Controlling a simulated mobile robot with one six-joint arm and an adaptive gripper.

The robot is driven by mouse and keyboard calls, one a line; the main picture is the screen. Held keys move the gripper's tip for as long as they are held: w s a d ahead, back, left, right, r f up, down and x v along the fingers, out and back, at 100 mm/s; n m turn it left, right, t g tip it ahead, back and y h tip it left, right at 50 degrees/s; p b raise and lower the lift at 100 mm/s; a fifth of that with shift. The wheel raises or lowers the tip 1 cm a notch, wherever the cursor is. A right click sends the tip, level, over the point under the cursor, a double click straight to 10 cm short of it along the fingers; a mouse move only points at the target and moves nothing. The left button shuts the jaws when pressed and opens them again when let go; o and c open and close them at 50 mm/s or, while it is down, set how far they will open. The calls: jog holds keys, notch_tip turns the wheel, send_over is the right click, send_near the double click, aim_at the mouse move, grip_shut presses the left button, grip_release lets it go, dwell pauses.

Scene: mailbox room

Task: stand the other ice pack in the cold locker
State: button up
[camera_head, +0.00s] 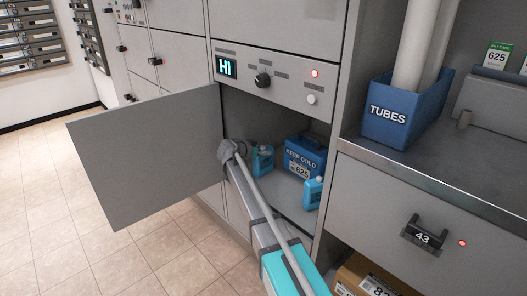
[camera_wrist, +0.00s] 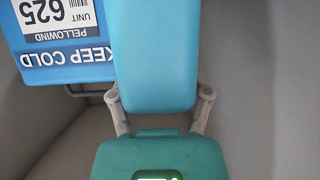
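The cold locker (camera_head: 228,115) stands open, its door swung out to the left. A light-blue ice pack (camera_head: 263,160) stands upright inside at the left, right by my gripper (camera_head: 241,150). In the wrist view this ice pack (camera_wrist: 156,55) fills the space between my gripper's fingers (camera_wrist: 160,97). The fingers sit close against both its sides; their tips are hidden by the pack. Its base looks at or near the locker floor; contact is unclear. Another ice pack (camera_head: 313,193) stands at the locker's right front, apart from my gripper.
A blue KEEP COLD box (camera_head: 303,157) labelled 625 stands between the packs; it shows upside down in the wrist view (camera_wrist: 45,55). The open door (camera_head: 150,150) flanks my arm. A blue TUBES bin (camera_head: 405,112) is on the counter right. A cardboard box (camera_head: 365,278) sits below.

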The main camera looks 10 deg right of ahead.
jog(key=shift+o, duration=1.4)
jog(key=shift+r, duration=0.15)
jog(key=p+v, duration=0.4)
jog(key=v, duration=0.8)
jog(key=shift+p, duration=0.4)
